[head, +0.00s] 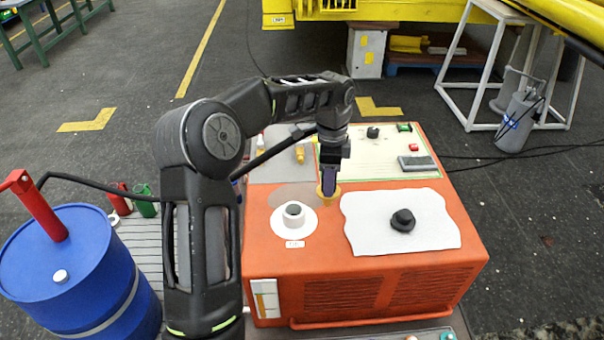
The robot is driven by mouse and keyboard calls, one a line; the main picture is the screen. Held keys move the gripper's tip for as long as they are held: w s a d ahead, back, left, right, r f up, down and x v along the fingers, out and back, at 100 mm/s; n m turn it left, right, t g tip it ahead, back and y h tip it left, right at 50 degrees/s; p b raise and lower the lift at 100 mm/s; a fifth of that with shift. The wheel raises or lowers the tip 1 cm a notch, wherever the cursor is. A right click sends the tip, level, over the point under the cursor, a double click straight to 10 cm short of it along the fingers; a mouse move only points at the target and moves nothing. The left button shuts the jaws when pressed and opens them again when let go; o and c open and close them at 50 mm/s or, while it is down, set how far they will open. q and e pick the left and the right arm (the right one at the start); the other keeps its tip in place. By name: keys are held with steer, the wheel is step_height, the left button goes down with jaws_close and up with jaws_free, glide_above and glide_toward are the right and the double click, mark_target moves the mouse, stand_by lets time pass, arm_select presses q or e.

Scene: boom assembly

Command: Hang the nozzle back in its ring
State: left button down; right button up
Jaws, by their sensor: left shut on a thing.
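My left gripper (329,168) points down above the orange machine and is shut on a slim dark purple piece with a yellow collar (328,194), which looks like the nozzle. A black hose (270,153) runs from the blue drum behind my left arm towards this gripper; its end is hard to make out. A white upright ring-like collar (294,210) stands on a white disc on the machine top, a little left of and nearer than the held piece. The held piece is apart from the collar. The right gripper is not in view.
The orange machine (380,280) carries a white cloth with a black knob (403,220) at right and a control panel (350,158) behind. An orange bottle (300,154) stands at the back left. A blue drum (75,270) with a red pump (38,207) is at left.

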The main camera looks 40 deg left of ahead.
arm_select(q)
steer(key=s+d+r+n, duration=0.2)
steer(key=d+n, duration=0.9)
steer(key=d, duration=0.4)
steer(key=shift+r+n, duration=0.4)
steer(key=shift+s, duration=0.1)
